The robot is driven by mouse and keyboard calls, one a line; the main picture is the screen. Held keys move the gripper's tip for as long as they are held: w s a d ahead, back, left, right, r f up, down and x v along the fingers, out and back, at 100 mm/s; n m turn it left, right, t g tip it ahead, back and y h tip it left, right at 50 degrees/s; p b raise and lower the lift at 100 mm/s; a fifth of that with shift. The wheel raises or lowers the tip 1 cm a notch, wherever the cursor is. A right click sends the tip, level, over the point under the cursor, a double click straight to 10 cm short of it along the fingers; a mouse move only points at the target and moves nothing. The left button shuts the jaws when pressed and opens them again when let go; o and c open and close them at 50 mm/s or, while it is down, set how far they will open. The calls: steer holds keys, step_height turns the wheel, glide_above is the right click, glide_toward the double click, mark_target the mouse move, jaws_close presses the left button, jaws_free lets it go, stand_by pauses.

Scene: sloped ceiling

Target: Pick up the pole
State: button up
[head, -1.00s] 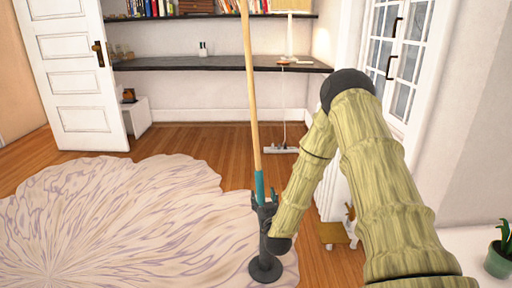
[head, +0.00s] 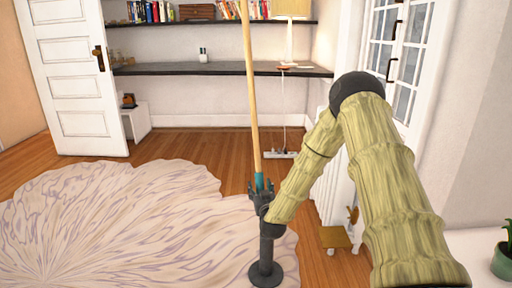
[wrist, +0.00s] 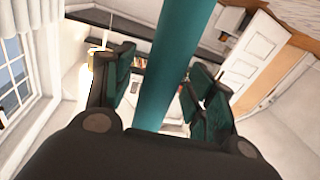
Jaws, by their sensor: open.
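The pole (head: 252,100) is a long, thin, pale wooden shaft with a teal lower section. My gripper (head: 260,187) is at the teal section, low on the pole. In the wrist view the teal part of the pole (wrist: 172,65) runs between the two fingers of my gripper (wrist: 163,62). The fingers are open, with gaps visible on both sides of the pole. My gripper hides part of the pole's lower end in the head view.
A pale patterned rug (head: 120,225) covers the floor at left. A dark shelf (head: 215,69) runs along the back wall, with a lamp (head: 291,30) above it. A white door (head: 72,80) stands at left.

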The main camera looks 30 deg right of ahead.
mark_target(260, 171)
jaws_close()
steer(key=shift+r, duration=0.1)
step_height(260, 171, up, 10)
steer(key=p, duration=0.4)
stand_by(0.5)
step_height(260, 171, up, 17)
steer(key=p, duration=1.2)
stand_by(0.4)
